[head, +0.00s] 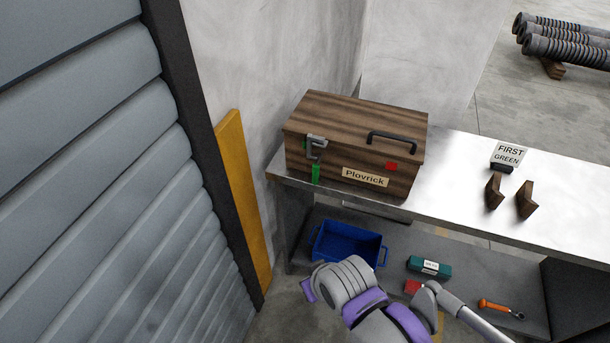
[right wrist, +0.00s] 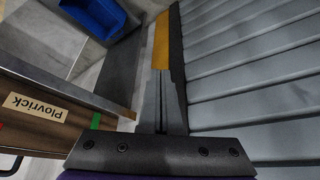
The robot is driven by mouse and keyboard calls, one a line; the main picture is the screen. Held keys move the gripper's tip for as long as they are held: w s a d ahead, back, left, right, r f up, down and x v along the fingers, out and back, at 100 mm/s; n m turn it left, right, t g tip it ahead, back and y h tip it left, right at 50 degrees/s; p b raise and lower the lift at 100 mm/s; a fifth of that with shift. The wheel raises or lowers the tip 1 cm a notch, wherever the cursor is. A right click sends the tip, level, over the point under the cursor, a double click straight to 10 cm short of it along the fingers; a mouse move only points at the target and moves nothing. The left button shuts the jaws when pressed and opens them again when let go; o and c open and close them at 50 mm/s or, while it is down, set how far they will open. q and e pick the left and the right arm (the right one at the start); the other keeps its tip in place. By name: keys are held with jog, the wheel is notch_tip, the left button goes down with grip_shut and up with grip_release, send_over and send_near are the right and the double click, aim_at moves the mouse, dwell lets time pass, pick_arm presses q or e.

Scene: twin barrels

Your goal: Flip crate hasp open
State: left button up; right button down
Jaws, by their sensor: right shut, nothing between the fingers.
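The brown wooden crate (head: 350,130) labelled Plovrick stands on the metal bench (head: 456,180). Its dark grey hasp (head: 316,146) is on the left of the crate's front, above a green strip (head: 316,174). A black handle (head: 392,136) and a red patch (head: 391,166) are farther right. In the right wrist view the crate (right wrist: 50,128) is upside down at the left; I cannot make out the hasp there. My right gripper (right wrist: 165,85) is shut and empty, pointing past the crate's side. My left gripper is not in view.
A grey slatted shutter (head: 90,180) and a yellow board (head: 243,200) stand left of the bench. The lower shelf holds a blue bin (head: 347,245), a teal box (head: 429,267) and an orange-handled tool (head: 500,309). A FIRST GREEN sign (head: 508,154) and wooden blocks (head: 526,200) are on the bench.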

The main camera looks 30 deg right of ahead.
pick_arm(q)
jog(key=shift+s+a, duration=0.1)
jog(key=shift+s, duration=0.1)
pick_arm(e)
jog(key=shift+s+a, duration=0.15)
jog(key=shift+s, duration=0.05)
jog(key=w+d+f+n+h+b, duration=0.45)
jog(key=w+d+h+b, duration=0.35)
jog(key=w+b, duration=0.25)
pick_arm(q)
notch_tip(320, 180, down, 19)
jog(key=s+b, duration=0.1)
jog(key=b, duration=0.5)
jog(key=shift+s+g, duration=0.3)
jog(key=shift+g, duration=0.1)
pick_arm(e)
jog(key=w+a+n+t+h, duration=0.1)
jog(key=w+a+t+h, duration=0.1)
jog(key=w, duration=0.5)
jog(key=w+a+r+n+t+h, duration=0.1)
jog(key=w+a+n+t+h, duration=0.1)
jog(key=w, duration=0.5)
jog(key=shift+a+t+h, duration=0.4)
jog(key=shift+t+h, duration=0.4)
jog(key=shift+h, duration=0.3)
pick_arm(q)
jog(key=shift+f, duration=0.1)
pick_arm(e)
jog(key=shift+w+r, duration=0.1)
